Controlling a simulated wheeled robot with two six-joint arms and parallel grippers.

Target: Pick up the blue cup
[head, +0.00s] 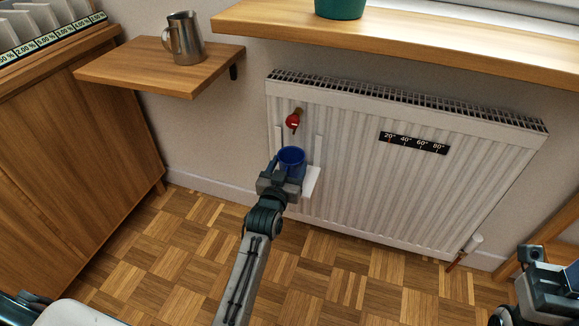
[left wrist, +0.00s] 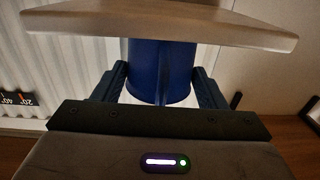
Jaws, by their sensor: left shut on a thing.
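The blue cup (head: 292,157) stands upright at the small white shelf (head: 312,182) in front of the radiator. My left gripper (head: 283,178) reaches it from the front and is shut on it. In the left wrist view the blue cup (left wrist: 160,75) is between the two fingers of my left gripper (left wrist: 163,92), and the white shelf (left wrist: 160,27) crosses the picture over part of the cup. I cannot tell whether the cup still touches the shelf. My right gripper (head: 545,280) is at the lower right edge, partly cut off; its jaws are not clear.
A white radiator (head: 400,185) is right behind the cup, with a red valve knob (head: 293,121) above it. A wooden windowsill (head: 420,40) overhangs the radiator. A wall shelf (head: 160,68) with a metal jug (head: 185,40) is at the upper left. The parquet floor (head: 170,245) is clear.

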